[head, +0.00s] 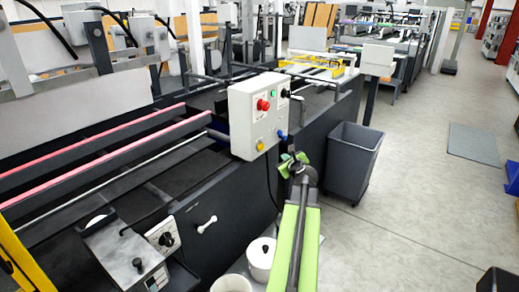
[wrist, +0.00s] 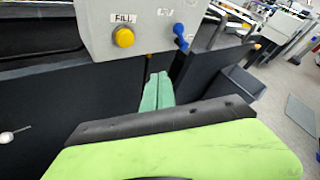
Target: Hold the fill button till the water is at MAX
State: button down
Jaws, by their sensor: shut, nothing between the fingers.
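The yellow fill button (head: 260,146) is at the lower left of the front of a pale grey control box (head: 248,112). In the wrist view the button (wrist: 124,37) sits under a label reading FILL. My gripper (head: 291,160) is shut and empty, in front of and below the box's lower right corner. In the wrist view its green fingertips (wrist: 159,78) are below and right of the button, apart from it. No water level or MAX mark can be made out.
A blue lever (head: 282,134) is right of the button, close above my gripper. The box also carries a red button (head: 263,104) and a green button (head: 285,93). A white lidded pot (head: 261,262) stands below. A grey bin (head: 352,160) stands on the floor to the right.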

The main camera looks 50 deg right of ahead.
aim_at(261, 147)
jog(key=shift+s+d+r, duration=0.1)
jog(key=shift+s+d, duration=0.2)
jog(key=shift+d, duration=0.05)
jog(key=shift+w, duration=0.1)
jog(key=w, duration=0.8)
jog(key=shift+w, duration=0.35)
jog(key=shift+w, duration=0.15)
dwell(1.6)
jog(key=shift+w, duration=0.3)
jog(key=shift+w, duration=0.5)
dwell(2.3)
